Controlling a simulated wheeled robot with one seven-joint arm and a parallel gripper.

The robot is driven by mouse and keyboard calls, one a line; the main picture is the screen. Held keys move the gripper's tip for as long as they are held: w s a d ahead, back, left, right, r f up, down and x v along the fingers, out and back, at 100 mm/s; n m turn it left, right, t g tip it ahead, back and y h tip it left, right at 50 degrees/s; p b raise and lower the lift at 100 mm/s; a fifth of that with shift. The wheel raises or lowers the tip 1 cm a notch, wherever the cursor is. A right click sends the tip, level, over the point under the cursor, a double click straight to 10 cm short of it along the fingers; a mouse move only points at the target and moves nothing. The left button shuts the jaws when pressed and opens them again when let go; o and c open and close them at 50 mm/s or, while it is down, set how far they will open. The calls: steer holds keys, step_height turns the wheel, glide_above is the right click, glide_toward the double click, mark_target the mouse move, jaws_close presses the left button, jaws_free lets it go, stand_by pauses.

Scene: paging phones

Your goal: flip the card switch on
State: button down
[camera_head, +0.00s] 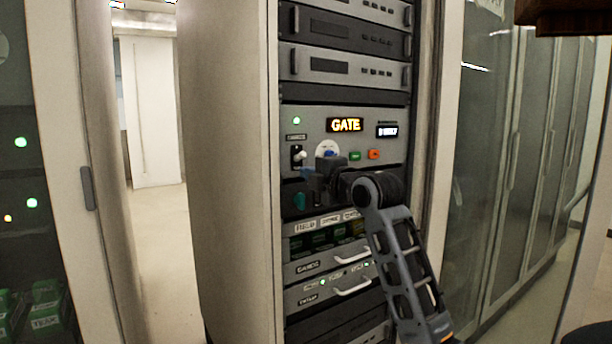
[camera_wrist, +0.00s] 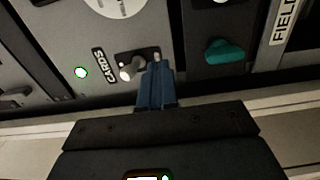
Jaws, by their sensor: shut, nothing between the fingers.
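The card switch (camera_head: 298,155) is a small toggle with a pale round-tipped lever on a dark plate. A green lamp (camera_wrist: 81,72) glows beyond the label.
A white dial (camera_head: 327,149), a green button (camera_head: 355,156) and an orange button (camera_head: 374,154) are on the same panel. A teal knob (camera_head: 300,201) sits below the switch. Drawers with white handles (camera_head: 352,257) stick out lower down.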

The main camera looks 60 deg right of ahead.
steer(key=b+v, duration=0.1)
steer(key=v, duration=0.5)
stand_by(0.3)
steer(key=shift+a, duration=0.1)
stand_by(0.3)
steer(key=w+a+f+m+y, duration=0.15)
steer(key=a+f+m, duration=0.85)
steer(key=a+f, duration=1.3)
steer(key=s+a+f+m+y, duration=0.2)
steer(key=s+a+f+y, duration=0.3)
steer(key=s+a, duration=0.8)
steer(key=s+a+y, duration=0.2)
steer(key=s+a, duration=0.3)
steer(key=s, duration=0.8)
steer(key=shift+s+f+g+y, duration=0.2)
steer(key=shift+f+g+y, duration=0.1)
steer(key=shift+y, duration=0.05)
